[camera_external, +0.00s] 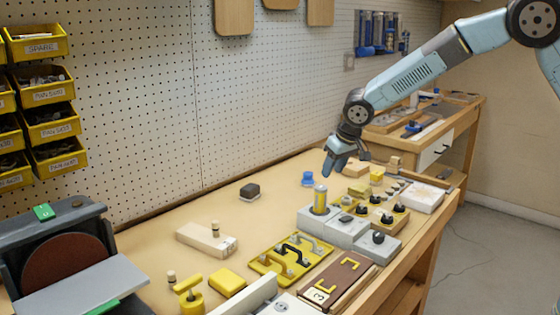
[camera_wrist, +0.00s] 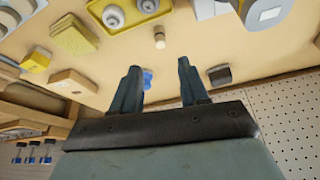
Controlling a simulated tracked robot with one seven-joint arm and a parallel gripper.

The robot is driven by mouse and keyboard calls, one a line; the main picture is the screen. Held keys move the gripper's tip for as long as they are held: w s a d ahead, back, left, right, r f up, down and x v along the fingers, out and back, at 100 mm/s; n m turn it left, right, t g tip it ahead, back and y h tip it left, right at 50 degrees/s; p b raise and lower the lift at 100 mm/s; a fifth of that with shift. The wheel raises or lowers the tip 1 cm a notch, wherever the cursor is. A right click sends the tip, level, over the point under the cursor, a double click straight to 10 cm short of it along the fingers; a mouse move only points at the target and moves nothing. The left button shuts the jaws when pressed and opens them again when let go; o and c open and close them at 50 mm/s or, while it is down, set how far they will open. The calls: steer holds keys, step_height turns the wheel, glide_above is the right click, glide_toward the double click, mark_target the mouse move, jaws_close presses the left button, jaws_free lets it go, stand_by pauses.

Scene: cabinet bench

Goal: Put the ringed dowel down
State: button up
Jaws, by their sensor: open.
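My gripper (camera_external: 334,168) is open above the back of the bench, and nothing is between its fingers. In the wrist view (camera_wrist: 158,66) the two dark fingers are spread apart. A small pale dowel with a darker band (camera_wrist: 159,38) stands upright on the bench in that view, beyond the fingertips and apart from them. I cannot pick this dowel out in the external view. There, a banded dowel (camera_external: 215,228) stands on a wooden block (camera_external: 195,240), and a similar one (camera_external: 172,278) stands at the front left.
A blue cup-like piece (camera_external: 307,178) and a dark block (camera_external: 250,190) are near the pegboard. A yellow cylinder (camera_external: 320,196) rises from a grey block (camera_external: 314,220). Knobbed fixtures (camera_external: 384,215) crowd the right side. Bare bench (camera_external: 275,210) lies around the dark block.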

steer(key=w+d+r+m, duration=0.1)
steer(key=w+d+r, duration=0.4)
steer(key=d, duration=0.4)
steer(key=w+d+r+m, duration=0.1)
steer(key=w+d+r, duration=0.2)
steer(key=d+r, duration=0.5)
steer(key=s+d+r+m, duration=0.1)
steer(key=d+r, duration=0.3)
steer(key=d, duration=0.6)
steer(key=d+r+m, duration=0.1)
steer(key=d+r, duration=0.3)
steer(key=d, duration=0.7)
steer(key=s+d+r+m+t+h, duration=0.15)
steer(key=s+d, duration=0.25)
steer(key=d, duration=0.4)
steer(key=s+d+r+n, duration=0.15)
steer(key=s+d, duration=0.25)
steer(key=d, duration=0.4)
steer(key=s+d+m, duration=0.2)
steer(key=s+d, duration=0.8)
steer(key=s, duration=0.4)
steer(key=shift+d+f+m+h, duration=0.25)
steer(key=shift+f+m+h, duration=0.05)
steer(key=shift+f+h, duration=0.15)
steer(key=shift+o, duration=0.6)
steer(key=shift+s+d+f+t, duration=0.2)
steer(key=shift+s+t, duration=0.05)
steer(key=shift+s, duration=0.35)
